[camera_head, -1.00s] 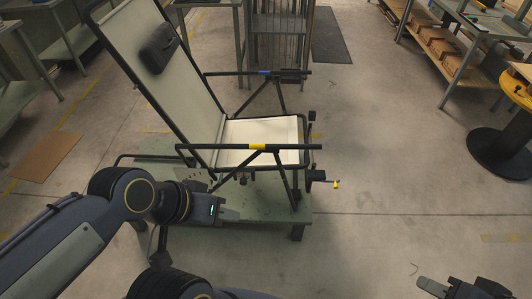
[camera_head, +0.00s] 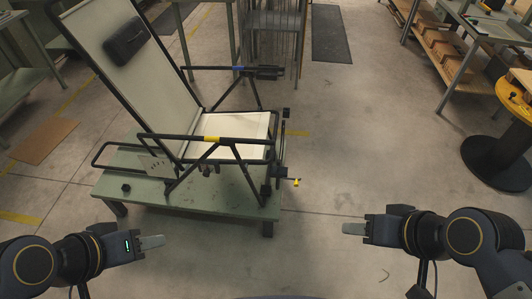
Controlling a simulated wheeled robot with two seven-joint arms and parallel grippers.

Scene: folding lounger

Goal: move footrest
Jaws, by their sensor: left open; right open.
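The folding lounger (camera_head: 100,60) stands on a low green platform (camera_head: 200,193). Its tall backrest leans back to the left, with a dark head pillow (camera_head: 127,40) on it. The pale seat (camera_head: 238,135) lies between two black armrest frames, one with a yellow band (camera_head: 211,139) and one with a blue band. Black bars and a small yellow-tipped knob (camera_head: 296,183) are at the seat's right end, where I cannot clearly make out a footrest. My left gripper (camera_head: 150,243) is open and empty, in front of the platform. My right gripper (camera_head: 356,229) is open and empty, right of the platform.
A shelf bench with cardboard boxes (camera_head: 437,50) stands at the back right. A round yellow-topped, black-based stand (camera_head: 497,150) is at the right. Green tables stand at the back left. The floor (camera_head: 350,140) right of the lounger is clear.

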